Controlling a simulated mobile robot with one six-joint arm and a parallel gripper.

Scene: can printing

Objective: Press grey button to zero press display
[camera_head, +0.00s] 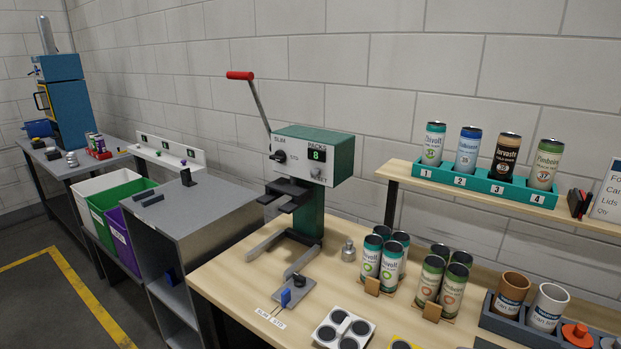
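The green press (321,157) stands on the wooden bench in the middle of the view. Its display (317,154), under the label PACKS, reads a green 8. A small round grey button (315,172) sits on the front panel just below the display. A black selector knob (279,156) is to its left, under a label that seems to read SLIM. A lever with a red handle (240,75) rises at the press's left. Nothing covers the button. My gripper is not in view.
Dark press jaws (287,194) project forward below the panel. Several cans (392,262) stand on the bench right of the press, and more sit in a green numbered rack (488,184) on a shelf. A grey cabinet (187,212) is to the left.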

